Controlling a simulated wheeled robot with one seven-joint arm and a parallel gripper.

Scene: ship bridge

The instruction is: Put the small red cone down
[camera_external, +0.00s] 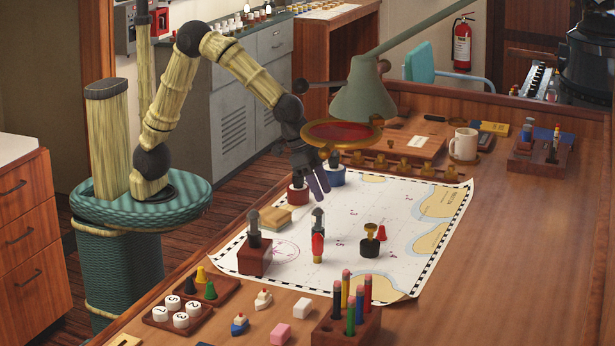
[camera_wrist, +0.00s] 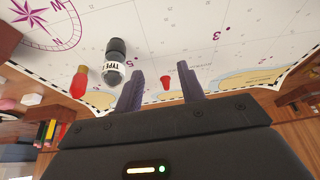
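The small red cone (camera_external: 381,233) stands upright on the white sea chart (camera_external: 345,205), just right of and behind a black stamp with a gold knob (camera_external: 370,242). In the wrist view the cone (camera_wrist: 165,82) shows in the gap between my fingertips, farther off on the chart. My gripper (camera_external: 320,192) hangs above the chart, left of the cone and higher than it. Its two purple-grey fingers (camera_wrist: 156,88) are apart with nothing held between them.
A red-topped piece with a gold base (camera_external: 317,247) and a dark labelled bottle (camera_wrist: 115,62) stand left of the cone. A block with a dark handle (camera_external: 254,252) and a pencil holder (camera_external: 346,325) are nearer. The green lamp (camera_external: 362,95) hangs behind my gripper. The chart's right side is mostly bare.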

